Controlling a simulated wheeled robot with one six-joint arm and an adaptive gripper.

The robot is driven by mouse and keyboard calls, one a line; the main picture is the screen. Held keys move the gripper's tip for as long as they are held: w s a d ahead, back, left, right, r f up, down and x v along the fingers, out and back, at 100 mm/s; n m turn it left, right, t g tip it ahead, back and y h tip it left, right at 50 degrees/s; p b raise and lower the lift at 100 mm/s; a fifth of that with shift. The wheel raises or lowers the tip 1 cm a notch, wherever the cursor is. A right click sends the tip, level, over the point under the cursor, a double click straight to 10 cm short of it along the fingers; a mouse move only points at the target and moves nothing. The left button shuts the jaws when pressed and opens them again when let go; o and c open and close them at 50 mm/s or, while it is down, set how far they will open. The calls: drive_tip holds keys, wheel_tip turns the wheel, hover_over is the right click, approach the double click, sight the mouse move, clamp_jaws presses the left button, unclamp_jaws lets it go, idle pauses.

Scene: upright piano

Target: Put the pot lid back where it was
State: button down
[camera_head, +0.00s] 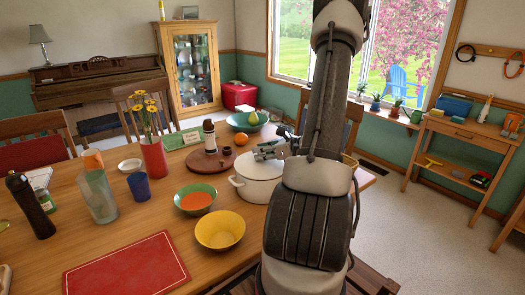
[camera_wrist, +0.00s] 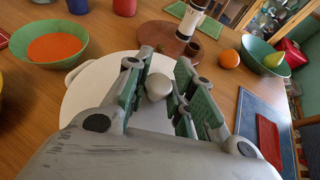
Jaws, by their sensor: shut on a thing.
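The white pot (camera_head: 259,190) stands on the wooden table, partly behind my arm in the head view. The white pot lid (camera_head: 250,168) lies flat at the pot's top; I cannot tell whether it rests fully on the rim. In the wrist view the lid (camera_wrist: 92,92) is a pale disc under my gripper, with its round knob (camera_wrist: 159,86) between the green-padded fingers. My gripper (camera_wrist: 160,73) is shut on the lid by this knob. In the head view my gripper (camera_head: 270,151) is just above the lid, and the knob is hidden there.
A green bowl of orange food (camera_head: 195,199) and a yellow bowl (camera_head: 220,231) stand close to the pot. Behind it are a round brown board (camera_head: 205,164) with a bottle and an orange (camera_head: 241,139). A red placemat (camera_head: 127,267) lies at the front.

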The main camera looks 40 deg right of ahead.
drive_tip(key=c, duration=1.2)
unclamp_jaws()
drive_tip(key=shift+f, duration=0.1)
drive_tip(key=shift+r, duration=0.35)
drive_tip(key=v, duration=1.2)
drive_tip(key=shift+r, duration=0.25)
